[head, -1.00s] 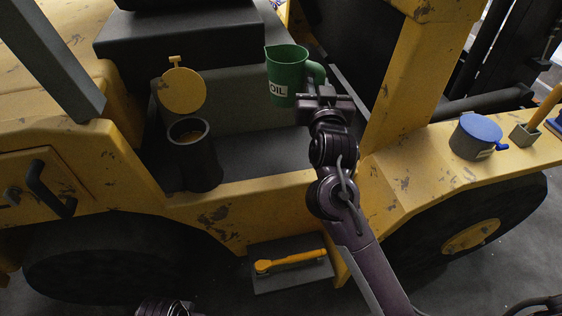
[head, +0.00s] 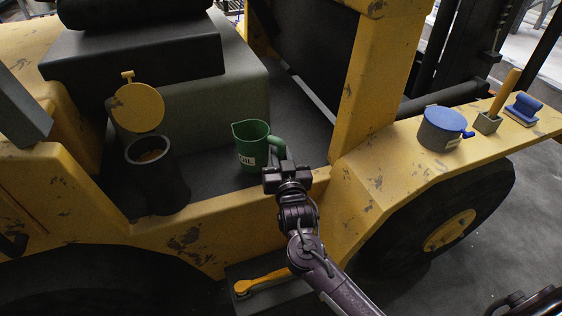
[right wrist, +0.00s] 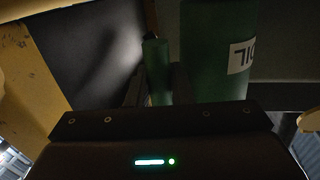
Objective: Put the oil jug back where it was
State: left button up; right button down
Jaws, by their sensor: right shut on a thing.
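The green oil jug (head: 251,150) is upright, with its white label facing me, over the dark floor of the yellow machine. It is right of the black filler neck (head: 160,180), whose round yellow cap (head: 138,108) stands open behind it. My right gripper (head: 282,163) is shut on the jug's handle, on the jug's right side. In the right wrist view the handle (right wrist: 157,70) is between the fingers and the jug body (right wrist: 208,50) is beside them. I cannot tell whether the jug's base touches the floor.
A yellow post (head: 358,90) stands right of the jug, and a grey block (head: 215,110) is behind it. The right fender holds a blue-lidded pot (head: 442,128), a brush holder (head: 487,122) and a blue-handled tool (head: 523,108). A yellow-orange tool (head: 262,280) lies on the step below.

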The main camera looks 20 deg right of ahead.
pick_arm(q)
jog(key=shift+d, duration=0.3)
pick_arm(e)
jog(key=shift+f, duration=0.55)
pick_arm(q)
jog(key=shift+f, duration=0.1)
pick_arm(e)
jog(key=shift+f, duration=0.15)
jog(key=c, duration=1.3)
grip_release()
